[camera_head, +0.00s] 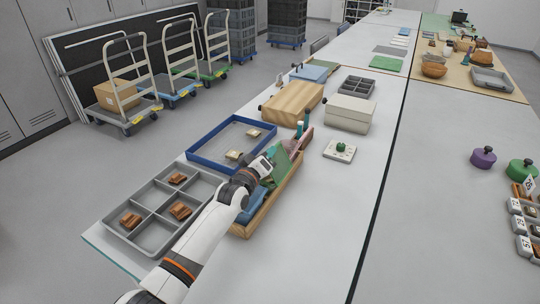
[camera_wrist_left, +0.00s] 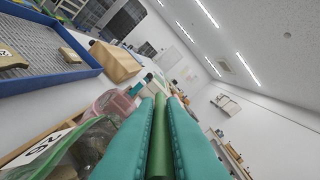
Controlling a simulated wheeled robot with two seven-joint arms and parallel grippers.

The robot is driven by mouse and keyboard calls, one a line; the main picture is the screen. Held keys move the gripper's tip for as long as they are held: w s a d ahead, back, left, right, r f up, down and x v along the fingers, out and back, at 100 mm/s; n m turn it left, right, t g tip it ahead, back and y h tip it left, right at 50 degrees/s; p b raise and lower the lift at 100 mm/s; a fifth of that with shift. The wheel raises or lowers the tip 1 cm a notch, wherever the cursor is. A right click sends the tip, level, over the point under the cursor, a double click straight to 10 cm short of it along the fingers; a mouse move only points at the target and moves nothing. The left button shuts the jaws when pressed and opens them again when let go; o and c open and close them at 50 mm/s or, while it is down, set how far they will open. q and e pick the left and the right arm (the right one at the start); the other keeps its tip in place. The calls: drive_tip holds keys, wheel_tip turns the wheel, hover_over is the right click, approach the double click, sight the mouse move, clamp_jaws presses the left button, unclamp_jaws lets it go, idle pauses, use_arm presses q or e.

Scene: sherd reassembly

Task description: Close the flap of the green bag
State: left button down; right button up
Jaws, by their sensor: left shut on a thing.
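The green bag (camera_head: 281,167) stands in a wooden crate (camera_head: 268,217), between other bags. My left gripper (camera_head: 272,158) is over the crate at the green bag. In the left wrist view the two teal fingers of my left gripper (camera_wrist_left: 160,105) are closed around a green strip (camera_wrist_left: 165,135), which looks like the bag's flap. The netted green bag body (camera_wrist_left: 92,145) with a white number label (camera_wrist_left: 48,148) lies to the left of the fingers. My arm and hand hide part of the bag, so I cannot tell how the flap lies. My right gripper is not in view.
A blue bag (camera_head: 252,205) and a pink bag (camera_head: 306,137) share the crate. A blue-rimmed tray (camera_head: 205,160) and a grey divided tray (camera_head: 152,236) with sherds lie left. A wooden box (camera_head: 291,102) stands behind.

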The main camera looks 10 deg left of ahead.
use_arm(q)
drive_tip(key=c, duration=1.4)
unclamp_jaws()
drive_tip(key=shift+c, duration=0.2)
drive_tip(key=v, duration=1.2)
drive_tip(key=shift+s+p, duration=0.1)
drive_tip(key=shift+p, duration=0.25)
